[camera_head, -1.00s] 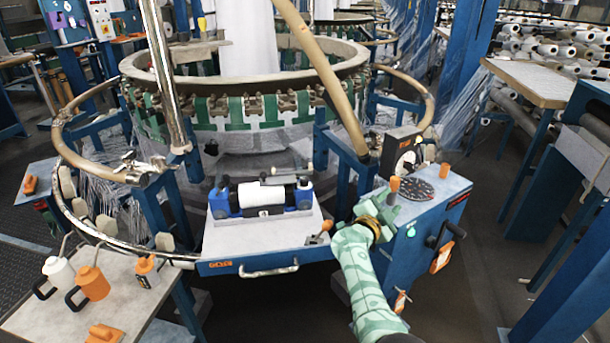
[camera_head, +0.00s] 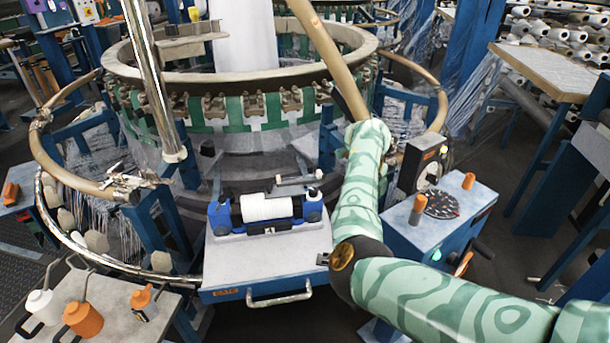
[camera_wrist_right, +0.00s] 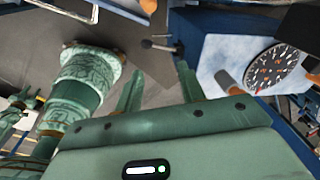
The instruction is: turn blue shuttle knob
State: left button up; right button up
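The blue shuttle (camera_head: 228,222) lies on a pale tray with a white spool (camera_head: 267,207) across its middle. The shuttle is not recognisable in that view.
A blue control box (camera_head: 455,235) with a dial (camera_head: 441,204) and orange knobs (camera_head: 468,181) stands right of my arm. The tray handle (camera_head: 280,296) faces front. Bottles (camera_head: 83,318) stand on a left-hand table. A tan pole (camera_head: 330,60) slants above the loom ring.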

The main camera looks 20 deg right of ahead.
aim_at(314, 192)
jog(key=i, duration=0.95)
